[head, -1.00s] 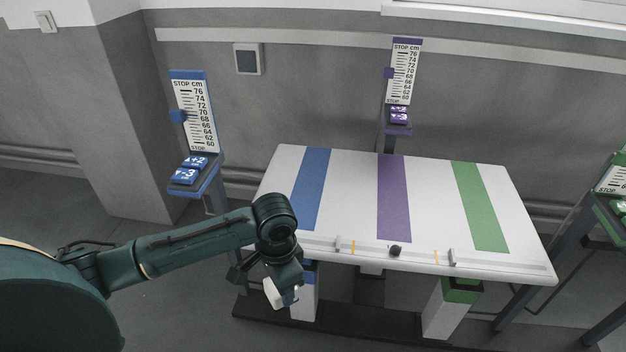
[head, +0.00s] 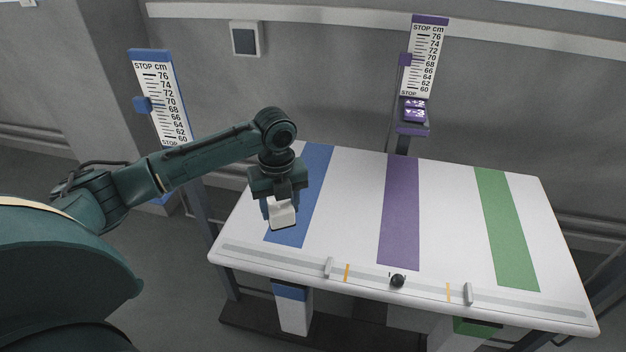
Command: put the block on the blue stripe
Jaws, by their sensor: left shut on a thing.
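My left gripper (head: 281,205) is shut on a white block (head: 283,215) and holds it over the near part of the blue stripe (head: 317,180). From this angle I cannot tell whether the block touches the table (head: 350,185) or hangs a little above it. The gripper and wrist hide part of the blue stripe and the table's left side. My right gripper is not in view.
A purple stripe (head: 400,210) and a green stripe (head: 505,225) cross the same white tabletop. Scale posts stand behind, one blue (head: 150,55), one purple (head: 430,20). The tabletop's right side is clear.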

